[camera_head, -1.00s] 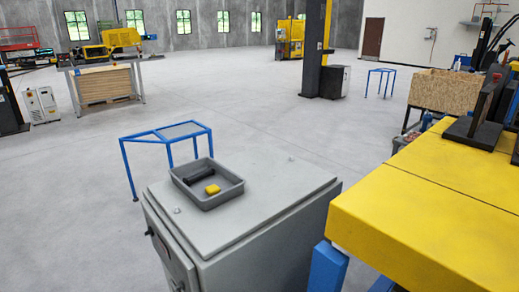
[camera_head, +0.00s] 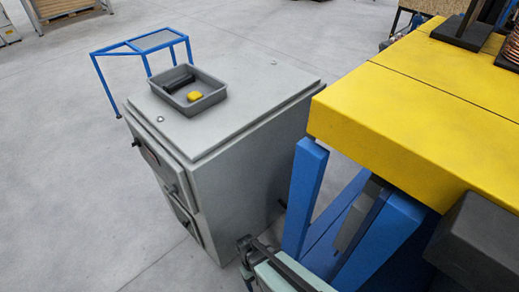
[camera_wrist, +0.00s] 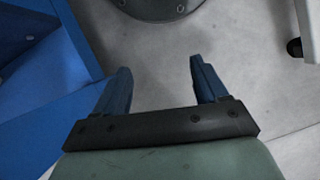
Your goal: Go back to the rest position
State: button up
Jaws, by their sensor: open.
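My gripper (camera_wrist: 159,75) shows in the wrist view with its two blue fingers spread apart. Nothing is between them; grey floor shows beyond the tips. In the head view a green and black part of my arm shows at the bottom edge, in front of the grey cabinet and beside the blue legs of the yellow-topped table. The fingers cannot be made out clearly there.
A yellow-topped table (camera_head: 420,95) stands at right, with a copper coil (camera_head: 513,42) at its edge. A grey cabinet (camera_head: 240,115) carries a grey tray (camera_head: 207,102) holding a yellow block (camera_head: 194,97) and a dark object. Blue structure (camera_wrist: 45,90) flanks my gripper's left.

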jog(key=s+d+m+g+y, duration=0.1)
jog(key=s+d+m, duration=0.2)
jog(key=d, duration=0.5)
jog(key=s+d+m+g+y, duration=0.1)
jog(key=s+d+m, duration=0.2)
jog(key=s+d, duration=0.3)
jog(key=shift+d+f+g, duration=0.3)
jog(key=shift+d+f, duration=0.1)
jog(key=shift+d, duration=1.3)
